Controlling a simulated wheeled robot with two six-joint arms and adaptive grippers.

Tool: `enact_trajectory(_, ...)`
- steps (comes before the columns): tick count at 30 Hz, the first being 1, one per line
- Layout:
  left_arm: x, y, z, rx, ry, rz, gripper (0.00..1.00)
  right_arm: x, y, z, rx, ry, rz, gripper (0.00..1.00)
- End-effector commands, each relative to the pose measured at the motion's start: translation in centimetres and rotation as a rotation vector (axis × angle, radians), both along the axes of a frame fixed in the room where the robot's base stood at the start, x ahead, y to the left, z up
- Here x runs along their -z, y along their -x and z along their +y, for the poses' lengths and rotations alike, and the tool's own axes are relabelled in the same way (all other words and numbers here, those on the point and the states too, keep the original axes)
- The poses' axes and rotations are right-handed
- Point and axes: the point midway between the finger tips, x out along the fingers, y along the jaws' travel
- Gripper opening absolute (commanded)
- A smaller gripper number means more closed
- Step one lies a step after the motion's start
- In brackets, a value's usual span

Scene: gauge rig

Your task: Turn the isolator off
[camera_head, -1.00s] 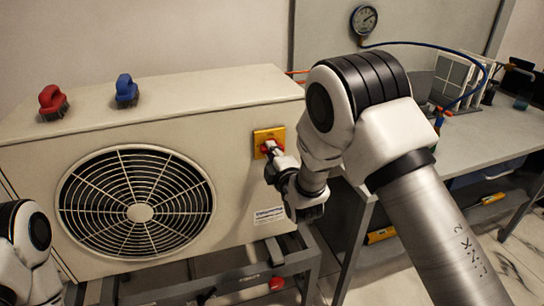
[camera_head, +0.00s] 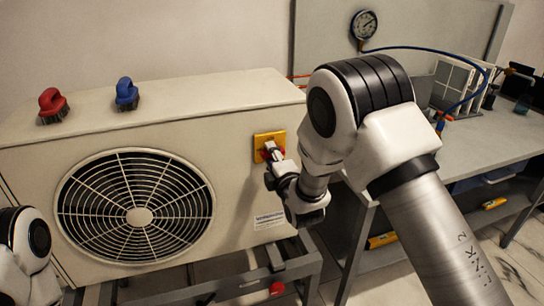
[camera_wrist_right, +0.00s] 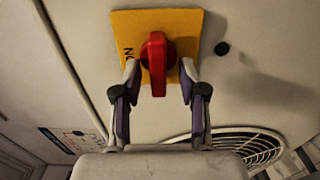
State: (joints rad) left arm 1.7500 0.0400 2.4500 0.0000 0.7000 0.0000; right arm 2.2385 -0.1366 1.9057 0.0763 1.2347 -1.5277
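The isolator is a yellow plate (camera_head: 264,137) with a red rotary knob (camera_wrist_right: 157,62) on the upper right of the cream outdoor unit's front. In the right wrist view, the knob's handle stands upright in the picture, and lettering shows left of it. My right gripper (camera_wrist_right: 160,75) is open, one fingertip on each side of the handle, with gaps visible between. In the head view the right gripper (camera_head: 272,150) is at the plate and partly covers the knob. My left arm shows at the lower left edge; its gripper is out of view.
A red brush (camera_head: 52,103) and a blue brush (camera_head: 126,93) are on top of the unit (camera_head: 200,88). A fan grille (camera_head: 140,218) is left of the isolator. A workbench (camera_head: 475,145) stands at the right, with a pressure gauge (camera_head: 364,24) and blue hose behind.

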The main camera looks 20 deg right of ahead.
Motion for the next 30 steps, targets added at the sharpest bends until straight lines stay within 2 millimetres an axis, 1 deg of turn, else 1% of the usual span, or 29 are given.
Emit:
enact_trajectory(5,0.0,0.0,0.0,0.000,0.000,0.000,0.40,-0.1,0.1,0.0,0.001,-0.001,-0.001,0.42)
enact_trajectory(8,0.0,0.0,0.0,0.000,0.000,0.000,0.40,0.0,0.8,0.0,0.000,0.000,0.001,0.42)
enact_trajectory(11,0.0,0.0,0.0,0.000,0.000,0.000,0.40,-0.1,2.7,-0.1,0.000,0.001,0.001,0.42)
enact_trajectory(18,0.0,0.0,0.0,0.000,0.000,0.000,0.40,0.0,8.9,-0.3,-0.001,0.001,0.002,0.42)
enact_trajectory(21,0.0,0.0,0.0,0.000,0.000,0.000,0.40,0.0,10.7,-0.3,0.000,0.001,0.002,0.42)
enact_trajectory(25,0.0,0.0,0.0,0.000,0.000,0.000,0.40,0.0,11.9,-0.4,0.000,0.001,0.000,0.42)
enact_trajectory(30,0.0,0.0,0.0,0.000,0.000,0.000,0.40,0.0,12.0,-0.4,0.000,0.000,-0.001,0.42)
